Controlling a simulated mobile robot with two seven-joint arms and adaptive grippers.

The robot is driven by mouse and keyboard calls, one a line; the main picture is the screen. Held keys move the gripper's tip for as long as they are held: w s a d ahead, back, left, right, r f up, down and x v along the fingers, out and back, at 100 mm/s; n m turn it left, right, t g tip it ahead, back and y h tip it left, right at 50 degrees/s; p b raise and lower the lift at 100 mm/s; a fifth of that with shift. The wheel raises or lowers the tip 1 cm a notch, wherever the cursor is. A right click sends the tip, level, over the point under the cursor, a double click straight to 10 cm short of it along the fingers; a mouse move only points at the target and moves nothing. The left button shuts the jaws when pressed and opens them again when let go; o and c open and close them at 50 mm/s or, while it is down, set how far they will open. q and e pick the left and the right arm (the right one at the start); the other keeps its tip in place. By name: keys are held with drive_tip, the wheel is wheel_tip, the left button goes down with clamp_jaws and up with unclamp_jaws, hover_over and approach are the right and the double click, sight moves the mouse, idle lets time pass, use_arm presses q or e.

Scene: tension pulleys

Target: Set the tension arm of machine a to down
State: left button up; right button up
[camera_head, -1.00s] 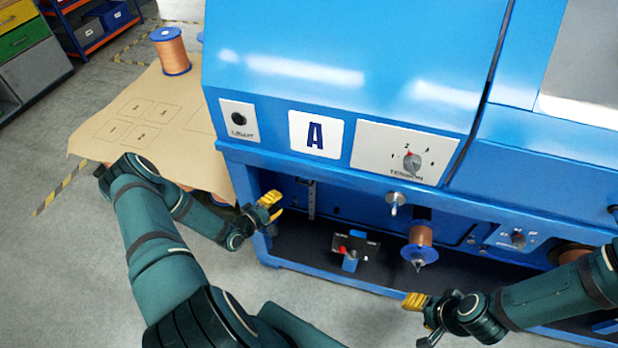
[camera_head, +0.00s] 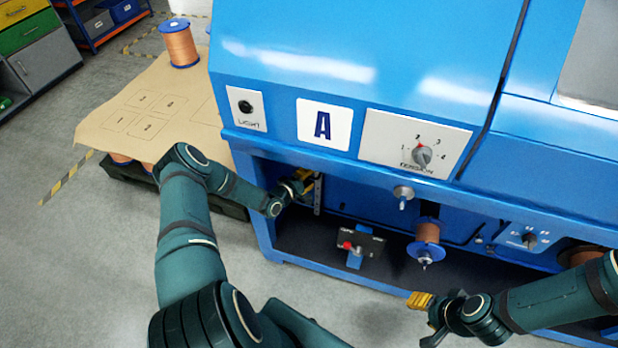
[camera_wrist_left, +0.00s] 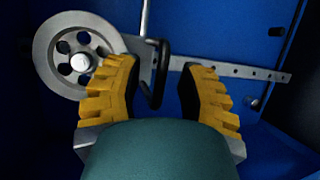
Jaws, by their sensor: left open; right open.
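Machine A (camera_head: 340,68) is the large blue machine, marked by its white A sign (camera_head: 324,124). My left gripper (camera_head: 301,184) is inside the lower left bay, at a metal strip (camera_head: 318,195). In the left wrist view its yellow fingers (camera_wrist_left: 160,90) are open. A black loop (camera_wrist_left: 161,62) lies between them, with a thin rod (camera_wrist_left: 145,15) above. A grey pulley wheel (camera_wrist_left: 50,62) and a perforated bar (camera_wrist_left: 235,71) lie behind the fingers. I cannot tell which of these parts form the tension arm. My right gripper (camera_head: 426,319) is open and empty, in front of the bay.
The bay holds a black box with a red button (camera_head: 362,246) and a copper spool (camera_head: 427,233). A tension dial (camera_head: 421,157) and a light switch (camera_head: 246,107) are on the front. Floor is free at lower left.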

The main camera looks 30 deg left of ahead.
use_arm(q)
clamp_jaws()
